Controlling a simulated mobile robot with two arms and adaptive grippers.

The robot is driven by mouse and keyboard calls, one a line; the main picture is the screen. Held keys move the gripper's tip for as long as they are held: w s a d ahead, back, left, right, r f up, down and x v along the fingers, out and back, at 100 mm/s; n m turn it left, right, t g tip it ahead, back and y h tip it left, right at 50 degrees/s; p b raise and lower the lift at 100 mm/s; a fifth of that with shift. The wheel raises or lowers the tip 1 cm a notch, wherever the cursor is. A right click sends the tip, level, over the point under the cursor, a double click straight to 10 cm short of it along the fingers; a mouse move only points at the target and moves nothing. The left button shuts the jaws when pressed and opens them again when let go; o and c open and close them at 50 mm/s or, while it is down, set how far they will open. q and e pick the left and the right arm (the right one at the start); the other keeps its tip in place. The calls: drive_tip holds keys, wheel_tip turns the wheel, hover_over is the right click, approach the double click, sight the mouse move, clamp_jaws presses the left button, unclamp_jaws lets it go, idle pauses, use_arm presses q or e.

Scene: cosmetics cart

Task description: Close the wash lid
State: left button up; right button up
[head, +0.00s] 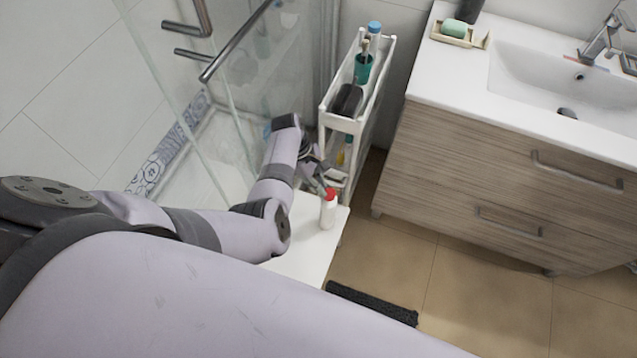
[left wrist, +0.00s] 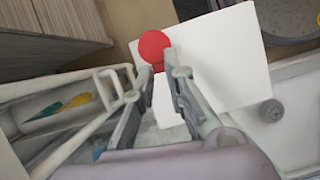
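The wash bottle (head: 327,214) is white and stands upright on a white tabletop (head: 305,247) in the head view. Its red lid (head: 330,194) is on top; whether it is fully shut I cannot tell. In the left wrist view the lid is a red disc (left wrist: 154,45) seen from above, and the bottle's body is hard to make out below it. My left gripper (head: 325,183) is right by the lid. In the left wrist view its fingertips (left wrist: 159,61) are a little apart and overlap the lid's near edge; contact is unclear. My right gripper is not in view.
A narrow white cart (head: 326,111) with bottles and a dark item stands just behind the gripper. A wooden sink cabinet (head: 480,170) is to the right. Glass shower panels are on the left. A dark mat (head: 372,303) lies on the clear floor.

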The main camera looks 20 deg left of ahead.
use_arm(q)
clamp_jaws()
drive_tip(key=shift+a+f, duration=0.1)
drive_tip(key=shift+f, duration=0.05)
drive_tip(key=o, duration=0.7)
unclamp_jaws()
drive_tip(key=shift+s, duration=0.1)
